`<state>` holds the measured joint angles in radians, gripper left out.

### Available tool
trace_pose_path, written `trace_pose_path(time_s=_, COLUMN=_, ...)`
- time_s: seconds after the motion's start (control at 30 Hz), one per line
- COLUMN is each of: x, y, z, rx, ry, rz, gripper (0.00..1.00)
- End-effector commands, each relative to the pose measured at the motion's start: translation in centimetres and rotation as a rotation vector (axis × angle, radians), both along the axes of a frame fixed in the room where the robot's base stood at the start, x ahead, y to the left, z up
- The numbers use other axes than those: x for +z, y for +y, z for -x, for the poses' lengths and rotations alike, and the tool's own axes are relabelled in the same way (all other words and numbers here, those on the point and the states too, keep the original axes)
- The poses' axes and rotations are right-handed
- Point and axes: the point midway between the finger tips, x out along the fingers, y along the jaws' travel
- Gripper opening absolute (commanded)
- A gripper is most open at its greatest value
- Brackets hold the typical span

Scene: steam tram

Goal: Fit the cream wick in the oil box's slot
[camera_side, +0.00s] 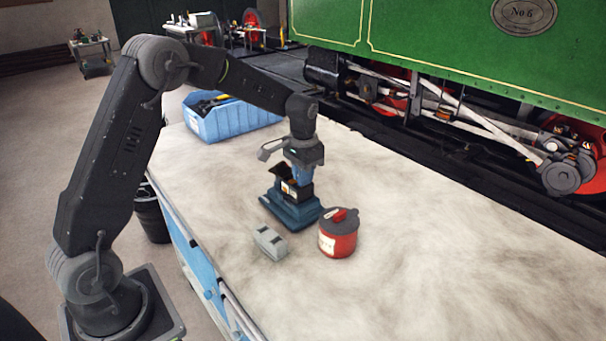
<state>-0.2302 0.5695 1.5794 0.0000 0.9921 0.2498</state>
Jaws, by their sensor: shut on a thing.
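My gripper (292,188) points down over a dark blue stepped block (291,213) near the middle of the table. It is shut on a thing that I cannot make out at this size. A small white and orange patch shows at the jaws, and I cannot tell what it belongs to. The cream wick cannot be made out anywhere. I cannot tell for sure which thing is the oil box, and no slot is clear. I cannot tell whether the jaws touch the blue block or hang just above it.
A small grey block (270,242) and a red pot with a dark grey lid (338,238) stand just in front of the blue block. A blue bin (229,119) with dark items stands at the back left. The table's right side (450,240) is clear. A green tram (450,40) stands behind.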

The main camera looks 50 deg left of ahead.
Motion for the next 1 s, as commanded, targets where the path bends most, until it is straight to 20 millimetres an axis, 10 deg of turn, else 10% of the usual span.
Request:
trace_pose_path(time_s=0.8, x=-0.28, y=0.0, z=0.01, rx=0.0, ry=0.001, rz=0.0, gripper=0.0)
trace_pose_path(time_s=1.0, x=-0.27, y=0.0, z=0.01, rx=0.0, ry=0.0, rz=0.0, gripper=0.31)
